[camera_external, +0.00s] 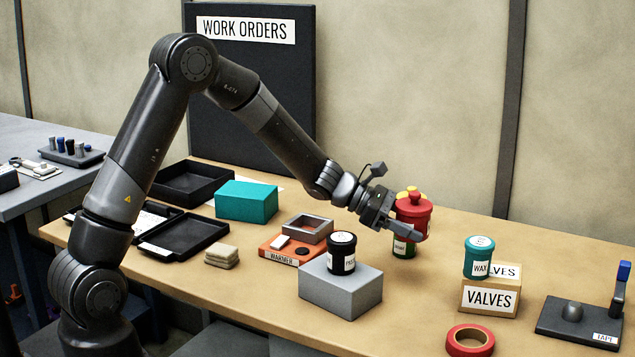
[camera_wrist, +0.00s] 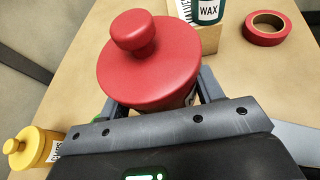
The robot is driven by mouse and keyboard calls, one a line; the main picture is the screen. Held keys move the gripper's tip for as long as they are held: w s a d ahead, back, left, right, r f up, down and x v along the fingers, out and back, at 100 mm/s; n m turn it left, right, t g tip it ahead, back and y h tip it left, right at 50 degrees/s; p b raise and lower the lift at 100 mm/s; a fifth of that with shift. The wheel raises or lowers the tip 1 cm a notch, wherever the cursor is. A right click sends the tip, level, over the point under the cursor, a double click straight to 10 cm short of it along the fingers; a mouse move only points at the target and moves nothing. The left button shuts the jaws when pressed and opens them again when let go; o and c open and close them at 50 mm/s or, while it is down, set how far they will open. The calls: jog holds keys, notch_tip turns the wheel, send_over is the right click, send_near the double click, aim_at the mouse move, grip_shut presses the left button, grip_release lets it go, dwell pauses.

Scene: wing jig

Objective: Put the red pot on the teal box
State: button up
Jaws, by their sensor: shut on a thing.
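The red pot (camera_external: 414,212), with a knobbed lid, is between the fingers of my gripper (camera_external: 405,228), which is shut on it. In the wrist view the red pot (camera_wrist: 150,62) fills the middle, with a finger on each side hiding part of its body. In the external view, a green part with a white label shows just below the fingers; I cannot tell whether the red pot touches anything there. The teal box (camera_external: 247,202) lies on the table, left of my gripper, with its top bare. It is not visible in the wrist view.
Black trays (camera_external: 190,236) are left. A yellow pot (camera_wrist: 33,147) is nearby. A teal wax jar (camera_external: 478,258) stands on the valves box (camera_external: 490,297).

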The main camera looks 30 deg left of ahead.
jog(key=w+a+r+n+t+y, duration=0.1)
jog(key=a+r+n+t, duration=0.15)
jog(key=a, duration=1.05)
jog(key=w+a+r+n+t+y, duration=0.1)
jog(key=a+r+n+t, duration=0.15)
jog(key=a, duration=0.95)
jog(key=w+a+r+n+t+y, duration=0.1)
jog(key=a+r, duration=0.2)
jog(key=a, duration=1)
send_over(241, 193)
jog(key=shift+y, duration=0.3)
jog(key=f, duration=0.6)
jog(key=shift+s+d+f, duration=0.1)
jog(key=shift+d+f, duration=0.15)
jog(key=shift+d, duration=0.1)
jog(key=shift+a+f, duration=0.3)
jog(key=shift+a, duration=0.15)
jog(key=shift+f, duration=1.9)
jog(key=shift+f, duration=0.1)
jog(key=o, duration=1.3)
jog(key=shift+o, duration=0.2)
